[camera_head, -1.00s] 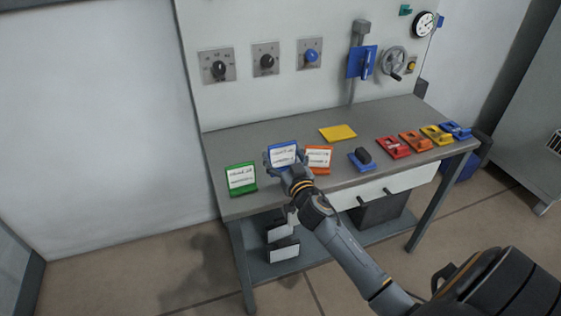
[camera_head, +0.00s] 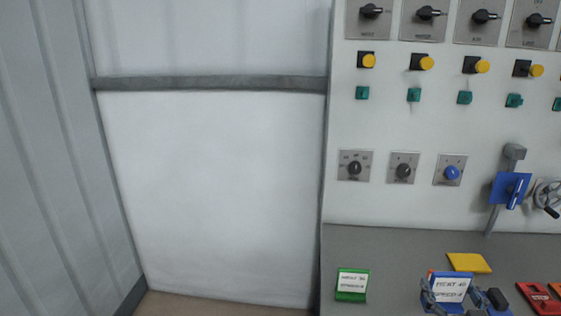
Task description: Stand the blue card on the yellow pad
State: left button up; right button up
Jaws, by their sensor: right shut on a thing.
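The blue card (camera_head: 450,287), with a white label reading roughly "HEAT 40 SPEED 4", is at the bottom right of the head view. My right gripper (camera_head: 447,304) is shut on it, seen at the frame's lower edge with its arm cut off. The yellow pad (camera_head: 469,263) lies flat and bare on the grey bench, just behind and slightly right of the card. Whether the card touches the bench I cannot tell. My left gripper is not in view.
A bit of orange shows behind the blue card. A dark-handled block (camera_head: 497,299) is close on the right, then a red piece (camera_head: 540,298). Knobs and a blue lever plate (camera_head: 508,189) are on the panel.

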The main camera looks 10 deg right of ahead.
jog(key=s+a+n+y, duration=0.1)
jog(key=s+a+y, duration=0.1)
jog(key=a, duration=0.9)
jog(key=s+a+n+y, duration=0.1)
jog(key=a+y, duration=0.1)
jog(key=a, duration=0.8)
jog(key=w+d+h, duration=0.1)
jog(key=d, duration=0.6)
jog(key=w+d+m+h, duration=0.1)
jog(key=d+h, duration=0.1)
jog(key=d, duration=0.6)
jog(key=w+d+m+h, duration=0.1)
jog(key=d, duration=0.6)
jog(key=shift+d+r, duration=0.3)
